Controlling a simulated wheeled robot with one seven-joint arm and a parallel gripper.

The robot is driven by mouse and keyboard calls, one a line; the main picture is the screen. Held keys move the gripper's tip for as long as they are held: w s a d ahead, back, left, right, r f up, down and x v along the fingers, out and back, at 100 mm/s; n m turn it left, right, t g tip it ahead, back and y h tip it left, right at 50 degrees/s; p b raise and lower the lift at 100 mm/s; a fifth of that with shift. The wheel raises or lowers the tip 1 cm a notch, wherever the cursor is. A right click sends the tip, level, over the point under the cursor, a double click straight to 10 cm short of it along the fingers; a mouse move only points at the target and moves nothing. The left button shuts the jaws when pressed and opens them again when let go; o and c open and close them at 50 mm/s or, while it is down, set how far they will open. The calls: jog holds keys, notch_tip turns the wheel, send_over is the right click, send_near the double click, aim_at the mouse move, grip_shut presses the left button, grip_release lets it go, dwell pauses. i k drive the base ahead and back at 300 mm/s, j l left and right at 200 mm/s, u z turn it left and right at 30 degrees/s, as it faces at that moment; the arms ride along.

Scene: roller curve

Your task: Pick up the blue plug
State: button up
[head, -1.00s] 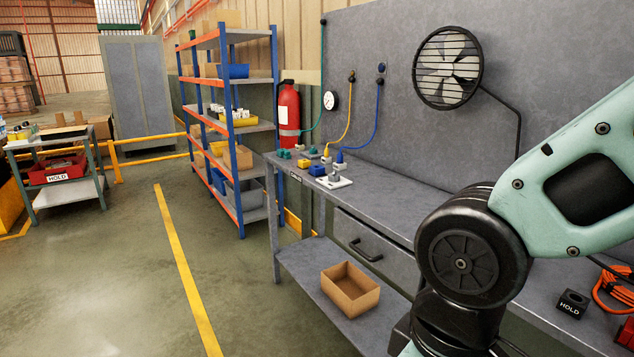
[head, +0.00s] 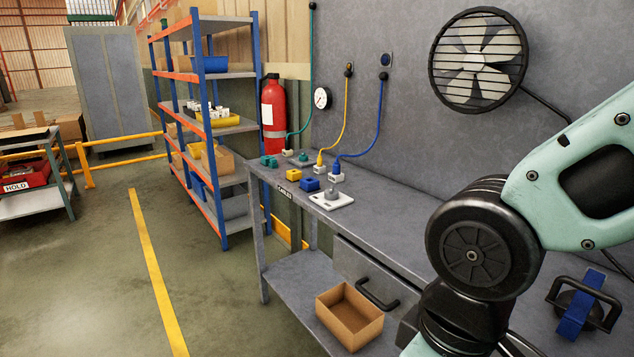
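A blue cable (head: 378,118) runs from a wall outlet (head: 385,60) down to the bench top. The blue plug (head: 336,167) is at its lower end, upright on a small pale socket block (head: 336,177). Whether it is fully seated is too small to tell. A loose blue block (head: 310,184) lies in front of it. My gripper is out of view; only my pale green arm shows at the right, well to the right of the plug.
A yellow plug and cable (head: 346,105) stand just left of the blue one. A white plate with a grey knob (head: 331,200) sits in front. A cardboard box (head: 349,316) is on the lower shelf. The floor left of the bench (head: 275,205) is clear.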

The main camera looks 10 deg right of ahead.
aim_at(335, 165)
jog(key=i+j+z, duration=0.1)
jog(key=i+j, duration=0.2)
jog(key=i+j+z, duration=0.1)
jog(key=i+j, duration=0.2)
jog(key=i+j+z, duration=0.1)
jog(key=i+j, duration=0.25)
jog(key=i+j+z, duration=0.15)
jog(key=i+j, duration=0.15)
jog(key=i+j+z, duration=0.1)
jog(key=i+j, duration=0.15)
jog(key=j, duration=0.25)
jog(key=i+j+z, duration=0.1)
jog(key=i+j, duration=0.15)
jog(key=j, duration=0.15)
jog(key=i+j+z, duration=0.1)
jog(key=i+j, duration=0.15)
jog(key=j, duration=0.2)
jog(key=i+j+z, duration=0.1)
jog(key=i+j, duration=0.15)
jog(key=j, duration=0.2)
